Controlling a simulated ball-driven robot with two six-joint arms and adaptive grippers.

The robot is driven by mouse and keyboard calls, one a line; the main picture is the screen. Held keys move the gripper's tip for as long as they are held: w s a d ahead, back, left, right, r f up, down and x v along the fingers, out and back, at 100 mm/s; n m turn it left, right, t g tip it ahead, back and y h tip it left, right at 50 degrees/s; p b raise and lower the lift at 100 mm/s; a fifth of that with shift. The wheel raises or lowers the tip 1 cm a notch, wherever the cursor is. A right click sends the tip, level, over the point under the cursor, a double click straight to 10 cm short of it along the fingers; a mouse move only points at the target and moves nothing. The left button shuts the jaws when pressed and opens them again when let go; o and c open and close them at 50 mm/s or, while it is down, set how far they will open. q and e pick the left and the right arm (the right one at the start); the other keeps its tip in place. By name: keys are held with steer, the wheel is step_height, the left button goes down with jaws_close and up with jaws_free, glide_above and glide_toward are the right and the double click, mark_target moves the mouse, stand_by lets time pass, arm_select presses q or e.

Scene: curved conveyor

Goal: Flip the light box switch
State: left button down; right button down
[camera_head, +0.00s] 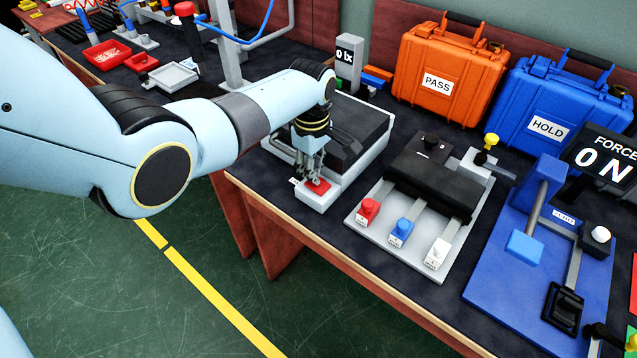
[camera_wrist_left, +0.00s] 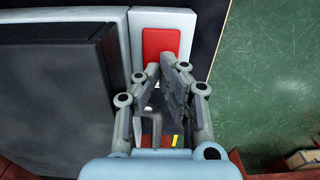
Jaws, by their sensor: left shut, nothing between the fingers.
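The light box (camera_head: 345,140) is a white-edged case with a dark top, lying on the bench under my left forearm. Its red switch (camera_head: 317,186) sits on a small white block (camera_head: 312,200) at the box's front end. My left gripper (camera_head: 313,180) points down at the switch, shut and empty. In the left wrist view the red switch (camera_wrist_left: 161,45) lies just beyond the fingertips (camera_wrist_left: 160,66), which overlap its near edge. I cannot tell whether they touch it. My right gripper does not show.
A meter reading "0 lx" (camera_head: 348,62) stands behind the light box. To its right are a grey plate (camera_head: 375,235) with red, blue and white tabs and a blue force fixture (camera_head: 490,290). Orange PASS (camera_head: 437,58) and blue HOLD (camera_head: 575,90) cases stand behind.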

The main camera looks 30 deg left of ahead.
arm_select(q)
steer(key=shift+f+b, duration=0.35)
steer(key=shift+f, duration=0.15)
steer(key=shift+s+r, duration=0.1)
step_height(320, 180, up, 7)
steer(key=p, duration=0.7)
steer(key=shift+p, duration=0.4)
